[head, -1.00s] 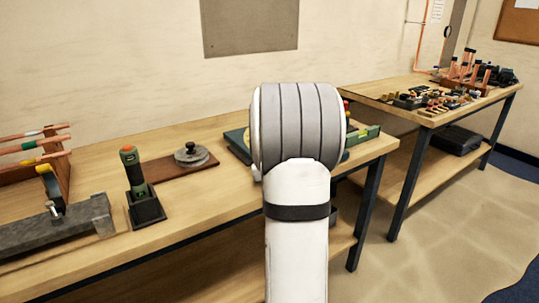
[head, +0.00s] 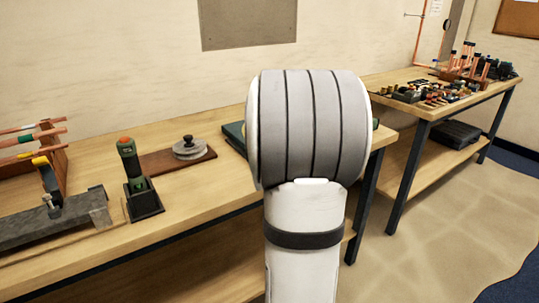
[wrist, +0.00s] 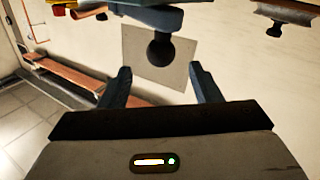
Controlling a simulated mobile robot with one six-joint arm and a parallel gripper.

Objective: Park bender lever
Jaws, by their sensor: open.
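In the wrist view my gripper (wrist: 160,69) is open, with one dark finger on each side. A black ball knob (wrist: 161,50) shows just beyond and between the fingertips; I cannot tell how far off it is. It is on the end of a blue-grey part, probably the bender lever (wrist: 150,14), which runs out of the top edge. In the head view my arm hides the gripper and the lever. A dark green edge (head: 234,132) shows at the arm's left; I cannot tell whether it belongs to the bender.
On the bench (head: 193,210) stand a torch-like tool in a black holder (head: 145,202), a reel on a brown board (head: 189,148), a grey vise-like block (head: 50,222) and a copper pipe rack (head: 55,145). A second bench (head: 455,102) at the right is crowded.

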